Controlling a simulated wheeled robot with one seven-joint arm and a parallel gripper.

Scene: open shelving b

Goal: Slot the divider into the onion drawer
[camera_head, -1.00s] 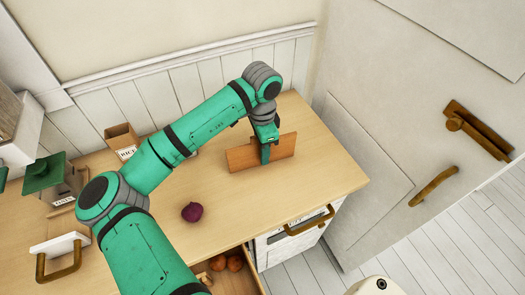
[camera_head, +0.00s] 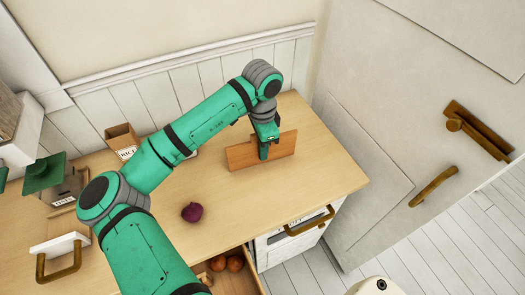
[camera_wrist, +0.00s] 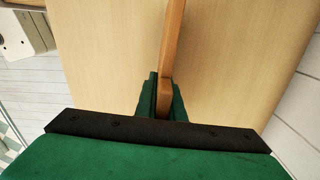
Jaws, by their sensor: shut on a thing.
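The divider (camera_head: 243,154) is a flat reddish-brown wooden board, standing on edge at the right part of the counter. My gripper (camera_head: 264,154) is shut on it near its middle, from above. In the wrist view the divider (camera_wrist: 172,50) runs edge-on between the two green fingers of my gripper (camera_wrist: 165,100). I cannot tell whether its lower edge touches the counter. The onion drawer (camera_head: 250,272) is pulled open below the counter's front edge, with several brown onions (camera_head: 235,263) inside. My arm hides its left part.
A purple-red onion (camera_head: 192,212) lies on the wooden counter (camera_head: 225,200). A box labelled RICE (camera_head: 122,142) and a green-lidded container (camera_head: 45,175) stand at the back left. A white front with a wooden handle (camera_head: 308,222) is right of the drawer.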

